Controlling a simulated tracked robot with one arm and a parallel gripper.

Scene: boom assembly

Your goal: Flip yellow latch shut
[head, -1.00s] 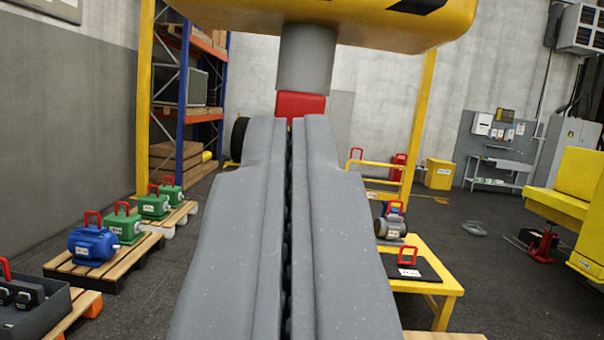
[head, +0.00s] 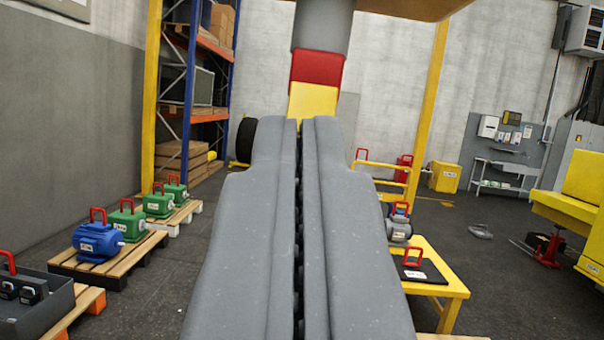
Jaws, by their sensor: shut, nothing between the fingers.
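A yellow piece (head: 313,101), which looks like the latch, shows just above my fingertips. It hangs below a red block (head: 316,69) under a grey vertical cylinder (head: 323,25). My gripper (head: 301,120) is shut and empty, its two grey fingers side by side and pointing forward. The fingertips overlap the lower end of the yellow piece in the picture and hide what lies below it. I cannot tell whether they touch it.
Blue and green motors (head: 97,238) with red handles stand on pallets at the left. A yellow table (head: 437,276) stands at the right, before yellow rails. A blue and orange shelf (head: 203,100) is behind. Open floor lies on both sides.

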